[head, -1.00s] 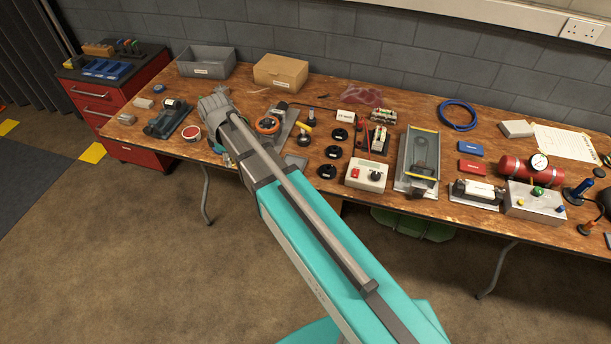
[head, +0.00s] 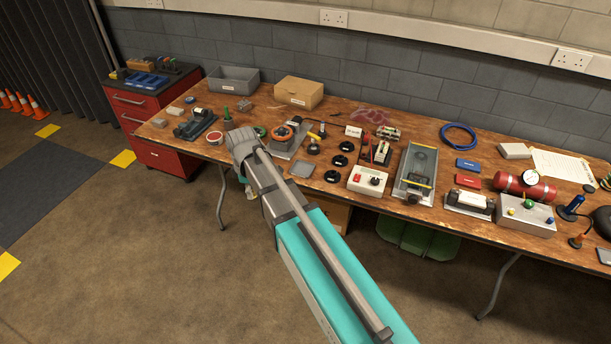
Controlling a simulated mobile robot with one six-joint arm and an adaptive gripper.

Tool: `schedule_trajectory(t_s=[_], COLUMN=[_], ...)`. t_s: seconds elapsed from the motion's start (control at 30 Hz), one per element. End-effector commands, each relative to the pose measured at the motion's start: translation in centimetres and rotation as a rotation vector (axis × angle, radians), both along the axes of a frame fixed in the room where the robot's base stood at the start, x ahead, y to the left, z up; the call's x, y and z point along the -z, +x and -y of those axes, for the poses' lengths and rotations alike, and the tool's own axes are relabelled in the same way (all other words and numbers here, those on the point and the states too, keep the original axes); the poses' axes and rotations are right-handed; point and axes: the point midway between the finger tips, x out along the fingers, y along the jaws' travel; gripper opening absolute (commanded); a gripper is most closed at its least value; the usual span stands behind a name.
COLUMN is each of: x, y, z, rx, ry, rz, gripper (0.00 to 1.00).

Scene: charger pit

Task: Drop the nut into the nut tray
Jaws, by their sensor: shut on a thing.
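My gripper (head: 246,186) hangs at the end of my arm by the table's front edge, mostly hidden behind my wrist. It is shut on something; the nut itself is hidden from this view. A small round dish with a red rim (head: 214,138) lies on the table to the left of my wrist, near the front edge. It may be the nut tray, but I cannot read any label on it. My gripper is to the right of this dish and apart from it.
The wooden table (head: 330,205) is crowded. A dark clamp-like device (head: 194,125) stands left of the dish; an orange ring on a stand (head: 284,134) is right of my wrist. A grey bin (head: 234,80) and cardboard box (head: 299,92) stand behind. Floor in front is open.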

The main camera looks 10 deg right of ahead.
Motion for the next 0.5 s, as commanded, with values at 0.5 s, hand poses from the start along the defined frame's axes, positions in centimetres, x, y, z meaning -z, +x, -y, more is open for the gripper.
schedule_trajectory(t_s=[0.5], x=[0.00], y=[0.13], z=[0.57], rx=[0.008], ry=[0.000], rz=[0.000], gripper=[0.00])
